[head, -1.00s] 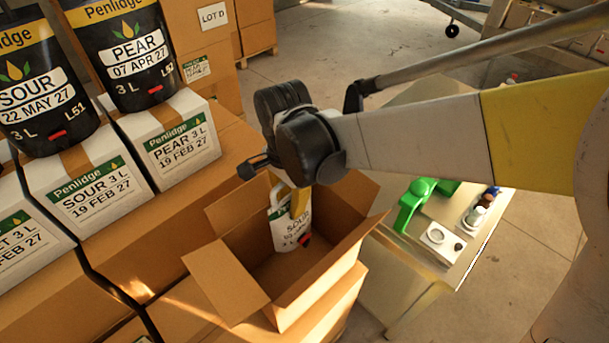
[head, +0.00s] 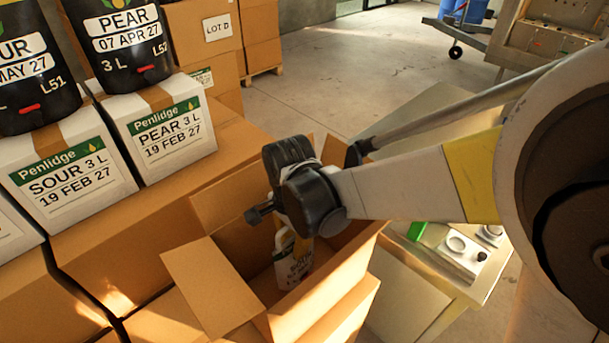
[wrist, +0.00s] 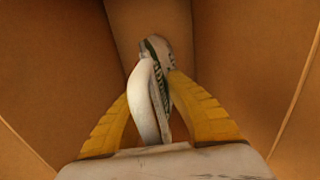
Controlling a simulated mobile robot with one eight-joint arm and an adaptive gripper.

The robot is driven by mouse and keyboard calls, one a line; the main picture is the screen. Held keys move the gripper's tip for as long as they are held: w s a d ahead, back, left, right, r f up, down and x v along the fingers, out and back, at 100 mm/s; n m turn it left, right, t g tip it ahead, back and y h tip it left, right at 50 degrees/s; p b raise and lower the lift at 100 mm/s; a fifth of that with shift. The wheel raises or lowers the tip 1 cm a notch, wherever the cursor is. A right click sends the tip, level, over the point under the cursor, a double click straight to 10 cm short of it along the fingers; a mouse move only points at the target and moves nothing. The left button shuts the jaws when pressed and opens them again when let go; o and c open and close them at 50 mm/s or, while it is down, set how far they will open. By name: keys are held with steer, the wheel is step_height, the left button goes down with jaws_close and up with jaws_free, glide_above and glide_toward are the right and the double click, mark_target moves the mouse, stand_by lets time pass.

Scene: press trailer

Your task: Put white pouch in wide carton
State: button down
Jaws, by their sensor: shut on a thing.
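The white pouch (head: 293,262) with dark printing hangs upright inside the open wide carton (head: 328,283). Its lower end is low in the carton; I cannot tell whether it touches the floor. My gripper (head: 283,228) points down into the carton from above. In the wrist view, the yellow fingers of my gripper (wrist: 159,100) are shut on the top of the white pouch (wrist: 148,105), with brown carton walls (wrist: 60,80) around it. The fingertips are partly hidden in the head view.
The carton's flaps (head: 213,285) stand open. A table with a white device (head: 457,246) and a green object (head: 417,230) is at the right.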

steer(key=shift+f+b, duration=0.55)
steer(key=shift+f, duration=1.6)
steer(key=c, duration=1.5)
jaws_free()
steer(key=shift+r, duration=0.15)
step_height(320, 180, up, 12)
steer(key=p, duration=0.3)
